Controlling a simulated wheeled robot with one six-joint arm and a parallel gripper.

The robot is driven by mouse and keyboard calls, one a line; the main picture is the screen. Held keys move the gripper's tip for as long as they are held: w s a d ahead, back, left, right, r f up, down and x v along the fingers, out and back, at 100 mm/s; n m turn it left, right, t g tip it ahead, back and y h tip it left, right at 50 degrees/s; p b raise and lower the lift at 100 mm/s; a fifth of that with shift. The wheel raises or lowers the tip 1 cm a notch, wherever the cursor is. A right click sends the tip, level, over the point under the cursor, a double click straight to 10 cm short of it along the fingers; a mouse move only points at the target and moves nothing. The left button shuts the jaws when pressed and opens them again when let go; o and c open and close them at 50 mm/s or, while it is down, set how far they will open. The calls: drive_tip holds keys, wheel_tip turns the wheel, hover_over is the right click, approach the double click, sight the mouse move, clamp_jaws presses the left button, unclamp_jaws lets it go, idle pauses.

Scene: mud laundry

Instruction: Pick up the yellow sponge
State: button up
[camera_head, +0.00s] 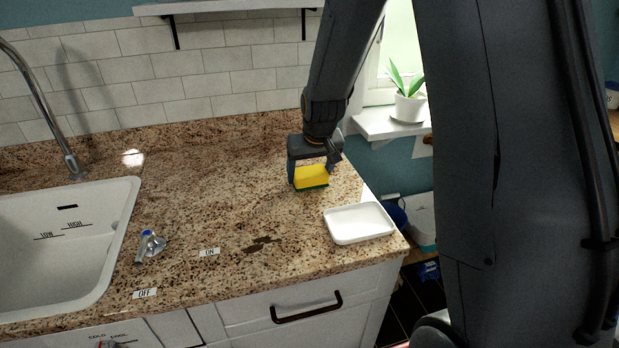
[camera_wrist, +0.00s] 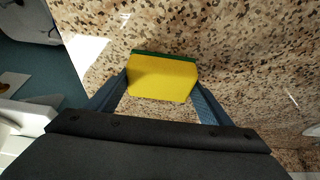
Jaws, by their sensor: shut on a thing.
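The yellow sponge (camera_head: 311,177) with a green layer is at the back right of the granite counter in the head view. My gripper (camera_head: 310,172) reaches down from above and is shut on it. In the wrist view the sponge (camera_wrist: 162,78) sits between the two fingers of my gripper (camera_wrist: 163,88), one at each side. The green layer shows along its far edge. I cannot tell whether the sponge touches the counter or is slightly above it.
A white tray (camera_head: 358,222) lies on the counter (camera_head: 215,180) just in front of the sponge. A white sink (camera_head: 60,245) and a faucet (camera_head: 62,140) are at the left. A potted plant (camera_head: 408,105) stands on the sill. The counter left of the sponge is clear.

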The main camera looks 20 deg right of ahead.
sight(310, 171)
drive_tip(key=shift+r+b, duration=1.05)
drive_tip(key=shift+r, duration=4)
drive_tip(key=o, duration=0.5)
drive_tip(key=shift+c, duration=0.2)
drive_tip(key=c, duration=0.3)
drive_tip(key=shift+c, duration=0.3)
